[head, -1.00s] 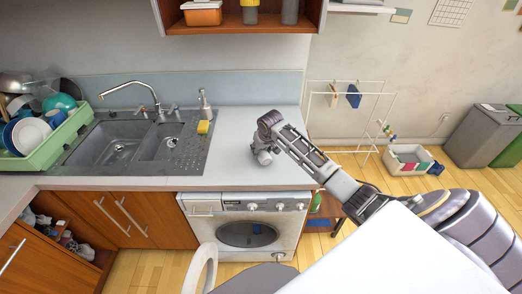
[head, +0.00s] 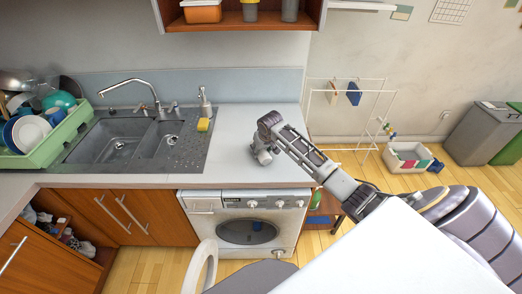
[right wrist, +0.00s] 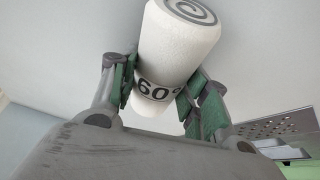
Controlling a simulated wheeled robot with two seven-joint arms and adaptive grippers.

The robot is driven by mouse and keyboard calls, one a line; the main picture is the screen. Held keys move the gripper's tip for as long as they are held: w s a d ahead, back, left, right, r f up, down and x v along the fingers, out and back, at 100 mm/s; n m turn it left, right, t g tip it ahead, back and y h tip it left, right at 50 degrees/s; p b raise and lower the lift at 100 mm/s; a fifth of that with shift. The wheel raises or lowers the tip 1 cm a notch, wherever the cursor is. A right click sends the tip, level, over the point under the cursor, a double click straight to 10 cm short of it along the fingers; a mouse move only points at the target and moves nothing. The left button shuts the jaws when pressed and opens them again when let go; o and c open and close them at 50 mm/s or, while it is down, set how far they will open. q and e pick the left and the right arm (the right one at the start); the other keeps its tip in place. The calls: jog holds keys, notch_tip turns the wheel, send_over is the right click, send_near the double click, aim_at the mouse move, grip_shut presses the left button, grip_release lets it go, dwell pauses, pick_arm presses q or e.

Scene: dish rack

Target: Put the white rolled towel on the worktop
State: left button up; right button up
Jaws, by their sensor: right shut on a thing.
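In the head view my right gripper (head: 262,155) is over the clear right part of the grey worktop (head: 225,150), above the washing machine. The towel is hidden or too small to make out there. I cannot tell whether it touches the worktop. My left gripper is not in view.
The sink (head: 120,140) with its tap lies to the left, with a yellow sponge (head: 203,125) and a soap dispenser (head: 205,104) at its right edge. A green dish rack (head: 50,145) stands at far left. A shelf (head: 240,22) hangs above.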

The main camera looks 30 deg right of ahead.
jog(key=shift+f, duration=0.15)
jog(key=o, duration=1.2)
jog(key=shift+f, duration=0.1)
jog(key=shift+v, duration=6)
jog(key=shift+w, duration=0.1)
grip_shut()
